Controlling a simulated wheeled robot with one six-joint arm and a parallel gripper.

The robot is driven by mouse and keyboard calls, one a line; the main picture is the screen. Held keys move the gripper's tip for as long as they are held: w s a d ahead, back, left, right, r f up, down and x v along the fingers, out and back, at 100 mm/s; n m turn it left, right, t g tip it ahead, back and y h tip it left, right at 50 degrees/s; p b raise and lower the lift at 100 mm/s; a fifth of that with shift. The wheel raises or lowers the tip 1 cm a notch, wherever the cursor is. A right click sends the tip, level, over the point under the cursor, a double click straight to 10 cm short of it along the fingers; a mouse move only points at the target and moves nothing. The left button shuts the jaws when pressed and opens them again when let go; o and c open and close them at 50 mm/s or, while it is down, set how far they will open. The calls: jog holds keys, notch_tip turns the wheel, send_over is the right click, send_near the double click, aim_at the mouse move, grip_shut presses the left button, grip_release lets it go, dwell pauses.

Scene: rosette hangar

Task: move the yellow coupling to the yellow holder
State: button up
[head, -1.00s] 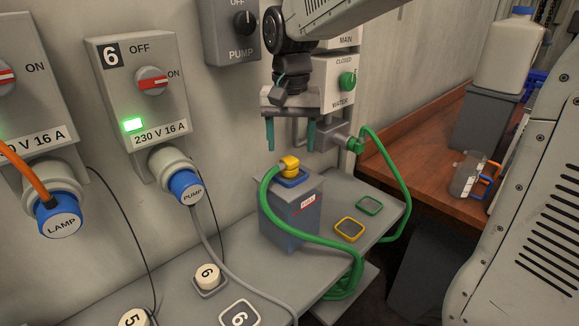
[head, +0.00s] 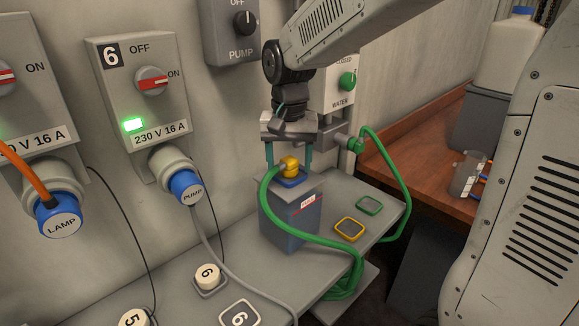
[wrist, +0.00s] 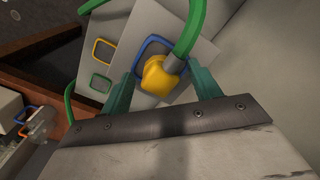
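The yellow coupling (head: 289,165) sits on the end of the green hose, in a blue-rimmed seat (head: 291,182) on top of a grey box (head: 290,215). My gripper (head: 289,166) is open, its two teal fingers pointing down on either side of the coupling, with gaps left. In the wrist view the coupling (wrist: 160,76) lies between the open fingertips, and the blue rim shows behind it. The yellow holder (head: 349,229) is an empty yellow-rimmed square on the grey bench, right of the box; it also shows in the wrist view (wrist: 104,51).
A green-rimmed holder (head: 369,205) lies behind the yellow one. The green hose (head: 325,243) loops across the box front and up to the water outlet. A wooden bench (head: 425,150) stands at right.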

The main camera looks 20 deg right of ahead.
aim_at(291, 160)
jog(key=c, duration=1)
jog(key=shift+c, duration=0.2)
jog(key=shift+r, duration=0.5)
jog(key=r, duration=0.2)
jog(key=shift+s+r, duration=0.35)
jog(key=s+r, duration=0.1)
jog(key=s, duration=1.4)
jog(key=shift+s+r, duration=0.15)
